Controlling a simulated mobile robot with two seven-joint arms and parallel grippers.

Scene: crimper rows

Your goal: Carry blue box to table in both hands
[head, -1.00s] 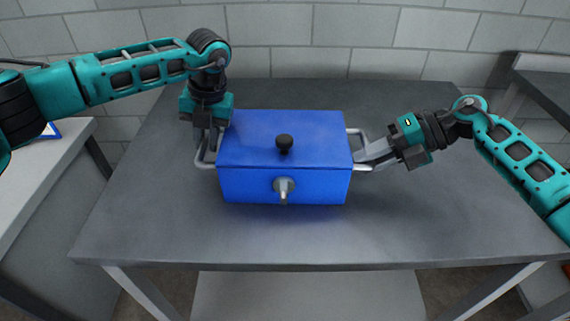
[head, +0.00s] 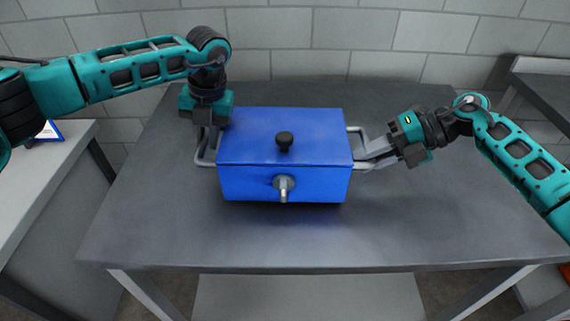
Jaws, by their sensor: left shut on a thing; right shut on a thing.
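The blue box (head: 250,183) is level over the middle of the grey table (head: 160,235), with a black knob (head: 284,140) on its lid and a grey spout-like fitting (head: 283,184) on its front. My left gripper (head: 207,146) points down and is shut on the grey handle (head: 203,162) at the box's left side. My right gripper (head: 372,156) reaches in from the right and is shut on the right handle (head: 355,131). A shadow lies under the box; I cannot tell for sure whether its underside touches the tabletop.
The tabletop around the box is clear. A light-topped counter (head: 45,185) stands at the left with a blue-edged item (head: 48,131) on it. Another dark surface (head: 545,95) is at the right. A grey block wall (head: 350,40) is behind.

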